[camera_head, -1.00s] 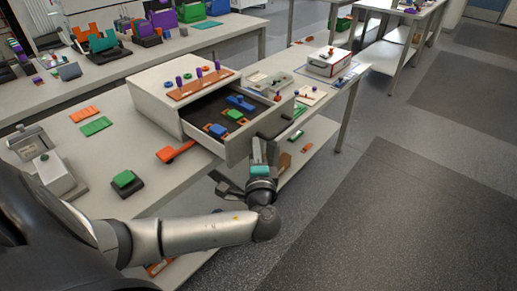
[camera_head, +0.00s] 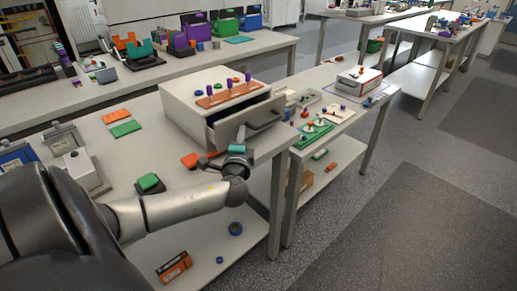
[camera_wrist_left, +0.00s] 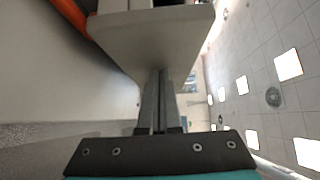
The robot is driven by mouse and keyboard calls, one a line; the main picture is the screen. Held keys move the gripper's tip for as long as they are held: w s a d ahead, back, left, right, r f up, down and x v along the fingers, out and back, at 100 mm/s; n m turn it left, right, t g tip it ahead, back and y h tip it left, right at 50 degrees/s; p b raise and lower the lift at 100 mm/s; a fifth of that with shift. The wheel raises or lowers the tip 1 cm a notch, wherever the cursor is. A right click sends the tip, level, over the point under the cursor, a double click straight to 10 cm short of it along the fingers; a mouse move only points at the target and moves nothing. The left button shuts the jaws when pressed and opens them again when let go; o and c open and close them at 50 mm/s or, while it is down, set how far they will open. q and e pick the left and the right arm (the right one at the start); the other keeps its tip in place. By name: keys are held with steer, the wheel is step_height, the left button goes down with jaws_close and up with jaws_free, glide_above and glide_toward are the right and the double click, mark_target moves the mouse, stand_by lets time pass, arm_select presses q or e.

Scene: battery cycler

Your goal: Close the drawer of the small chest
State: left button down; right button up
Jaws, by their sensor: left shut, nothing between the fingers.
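The small white chest (camera_head: 180,100) stands on the workbench, with an orange strip of purple and blue pegs on top. Its drawer (camera_head: 228,128) sticks out a short way at the front, with a dark inside showing and a grey bar handle (camera_head: 265,120) on its front. My left gripper (camera_head: 240,134) is in front of the drawer's left part, fingers together and holding nothing. In the left wrist view, the shut fingers (camera_wrist_left: 157,82) point at the pale drawer front (camera_wrist_left: 150,38) and their tips meet its underside or face; exact contact is hard to tell. My right gripper is out of view.
An orange block (camera_head: 190,160) lies left of my gripper, and a green block (camera_head: 149,182) on a dark base is nearer. A green tray (camera_head: 312,134) with small parts lies right of the chest. The floor in front is clear.

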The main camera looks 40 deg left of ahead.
mark_target(229, 125)
arm_select(q)
steer(key=a, duration=0.2)
steer(key=a+b, duration=0.1)
steer(key=a, duration=0.1)
steer(key=shift+w+a, duration=0.2)
steer(key=shift+a, duration=0.2)
steer(key=shift+a+r, duration=0.1)
steer(key=shift+a, duration=0.2)
steer(key=shift+a+r, duration=0.1)
